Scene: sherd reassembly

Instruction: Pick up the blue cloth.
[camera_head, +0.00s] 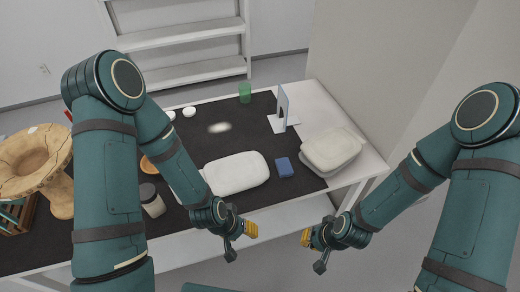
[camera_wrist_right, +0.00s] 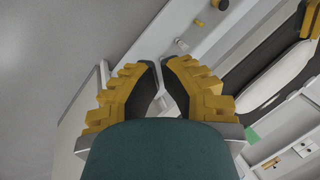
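The blue cloth (camera_head: 284,167) looks like a small flat blue rectangle in the head view. It lies on the dark mat (camera_head: 200,146), right of a white cushion-like object. My right gripper (camera_head: 306,238) hangs in front of the table, lower in the picture than the cloth and apart from it. In the right wrist view its yellow fingers (camera_wrist_right: 160,70) show a narrow gap between dark pads, with nothing held. My left gripper (camera_head: 251,230) is also near the table's front edge, apart from the cloth. Its finger gap is hidden.
The white rounded object (camera_head: 236,173) lies left of the cloth, and a pale stacked object (camera_head: 331,150) lies right. A white upright panel (camera_head: 283,106) and a green cup (camera_head: 245,92) stand behind. A jar (camera_head: 151,201) and a large brown vessel (camera_head: 38,160) are at left.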

